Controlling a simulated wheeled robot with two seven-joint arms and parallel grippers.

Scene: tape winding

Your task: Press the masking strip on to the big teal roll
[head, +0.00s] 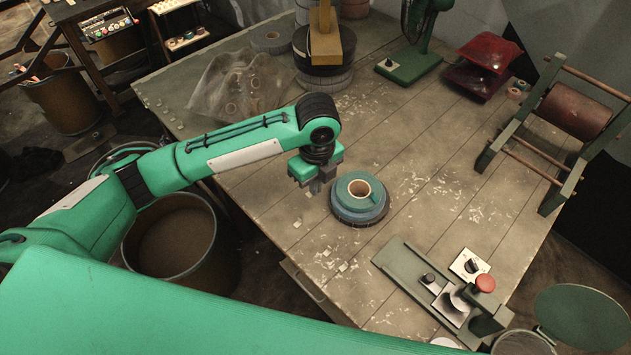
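The big teal roll (346,190) lies flat near the middle of the table, on a dark round base, with a pale core ring around its centre hole. My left gripper (316,187) points down just to the left of the roll, over the table. A small gap seems to separate its fingertips from the roll's side. The fingers are small and dark here, and I cannot tell whether they are open or shut. I cannot make out a masking strip on the roll or at the fingers. My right gripper is out of view.
A green fixture with a red knob (485,284) stands at the front right of the table. A wooden frame with a dark red roller (575,111) is at the right. Bare tabletop surrounds the roll.

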